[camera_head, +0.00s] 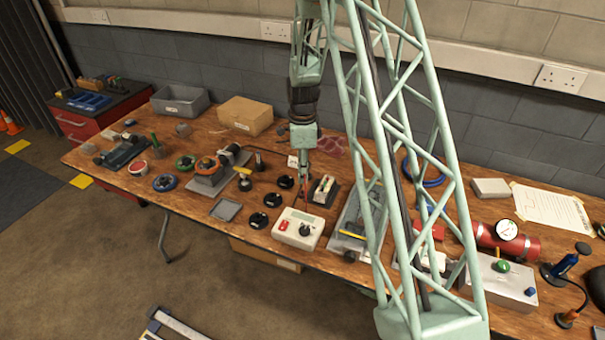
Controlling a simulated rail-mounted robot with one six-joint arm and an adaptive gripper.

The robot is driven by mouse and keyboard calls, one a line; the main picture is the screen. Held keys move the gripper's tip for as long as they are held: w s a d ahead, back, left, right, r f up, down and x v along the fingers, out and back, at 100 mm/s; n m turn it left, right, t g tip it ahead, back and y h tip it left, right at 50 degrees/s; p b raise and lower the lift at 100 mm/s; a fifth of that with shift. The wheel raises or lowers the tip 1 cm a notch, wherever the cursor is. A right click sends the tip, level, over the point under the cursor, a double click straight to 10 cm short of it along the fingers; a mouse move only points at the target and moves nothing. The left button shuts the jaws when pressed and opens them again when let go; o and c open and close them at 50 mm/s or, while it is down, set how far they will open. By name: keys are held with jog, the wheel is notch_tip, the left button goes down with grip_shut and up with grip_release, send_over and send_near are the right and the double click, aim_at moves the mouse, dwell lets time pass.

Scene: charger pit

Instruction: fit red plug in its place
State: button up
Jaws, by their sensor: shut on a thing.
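My gripper (306,178) points down over the middle of the table, behind a white box (298,229) with a black dial. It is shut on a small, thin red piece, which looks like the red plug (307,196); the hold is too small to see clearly. I cannot tell whether the red piece touches the box.
Several black discs (273,199) lie left of my gripper. A dark block (323,189) with pale parts stands close on its right. A grey tray (225,209) lies further left. A red cylinder with a gauge (508,230) is at right. My arm hides part of the table.

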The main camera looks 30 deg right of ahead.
jog(key=shift+f+b, duration=0.65)
jog(key=shift+f, duration=1.05)
jog(key=shift+f+b, duration=0.7)
jog(key=shift+f, duration=0.6)
dwell(0.6)
jog(key=o, duration=0.8)
jog(key=shift+r, duration=0.1)
jog(key=shift+r, duration=5.95)
